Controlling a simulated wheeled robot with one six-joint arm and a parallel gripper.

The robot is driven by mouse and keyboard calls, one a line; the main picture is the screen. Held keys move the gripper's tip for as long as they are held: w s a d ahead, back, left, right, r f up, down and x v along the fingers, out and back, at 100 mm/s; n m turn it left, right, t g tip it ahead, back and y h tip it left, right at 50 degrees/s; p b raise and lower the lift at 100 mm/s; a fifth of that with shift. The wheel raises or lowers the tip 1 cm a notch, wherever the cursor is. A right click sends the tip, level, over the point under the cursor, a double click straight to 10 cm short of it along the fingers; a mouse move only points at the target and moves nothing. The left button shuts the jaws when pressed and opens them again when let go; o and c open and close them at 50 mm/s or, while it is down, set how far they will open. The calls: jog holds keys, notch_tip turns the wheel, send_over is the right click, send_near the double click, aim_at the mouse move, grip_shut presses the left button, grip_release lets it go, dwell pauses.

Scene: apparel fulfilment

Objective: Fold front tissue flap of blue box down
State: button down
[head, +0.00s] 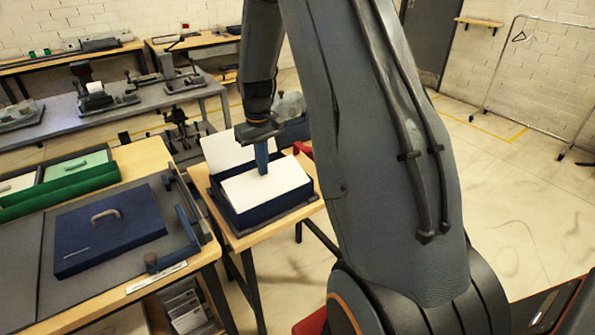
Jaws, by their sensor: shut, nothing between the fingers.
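The blue box (272,211) sits on a small wooden table in the middle of the head view. A white tissue flap (285,182) lies nearly flat across the box's top, tilted slightly. Another white flap (224,150) stands up and leans back at the far left side of the box. My gripper (262,171) points down over the box, with its blue fingers shut and empty. The fingertips are at the far part of the flatter flap and seem to touch it; exact contact cannot be told. The box's inside is hidden under the white tissue.
A dark blue lid with a handle (108,230) lies on the left wooden table (143,158). A green box (75,180) is behind it. A grey bench with fixtures (60,130) stands farther back. My arm covers the middle right. The floor at the right is clear around a garment rack (499,62).

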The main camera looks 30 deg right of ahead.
jog(key=shift+f+b, duration=0.6)
jog(key=shift+f, duration=1.15)
jog(key=shift+r, duration=0.1)
notch_tip(320, 180, up, 8)
jog(key=p, duration=0.5)
jog(key=s+a+r, duration=0.1)
jog(key=s+a, duration=0.3)
jog(key=s, duration=0.3)
jog(key=s+a+r+t, duration=0.1)
jog(key=s+a, duration=0.3)
jog(key=s, duration=0.4)
jog(key=s+a+r+b, duration=0.1)
jog(key=s+a, duration=0.3)
jog(key=s, duration=0.4)
jog(key=shift+s+r, duration=0.2)
jog(key=shift+r, duration=0.6)
jog(key=shift+a, duration=0.1)
